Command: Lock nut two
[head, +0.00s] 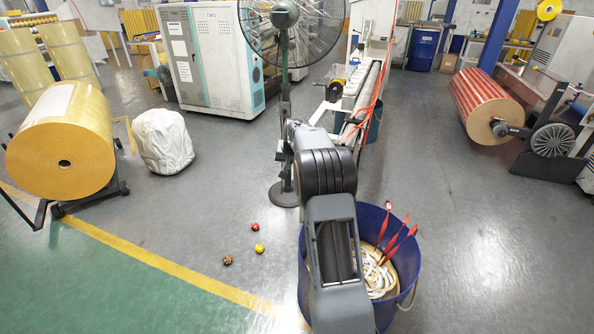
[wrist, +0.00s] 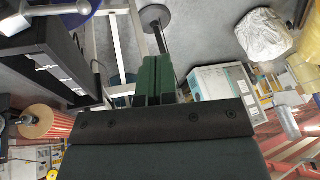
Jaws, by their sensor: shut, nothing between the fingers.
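My gripper (wrist: 157,84) shows in the wrist view as two dark green fingers pressed together, shut and empty. In the head view my arm stands upright in front, and the fingers cannot be made out. No nut can be told for certain in either view. In the wrist view a grey metal piece with a round end (wrist: 83,8) lies at the upper left, apart from the fingers; I cannot tell whether it is a lock nut. The fingers appear to touch nothing.
A blue bin (head: 386,222) of tape scraps stands beside my arm. A fan (head: 288,60) and a long machine (head: 362,100) stand ahead. A yellow roll (head: 62,140) is left, a red striped roll (head: 487,105) right. Three small balls (head: 258,248) lie on the floor. Floor at right is clear.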

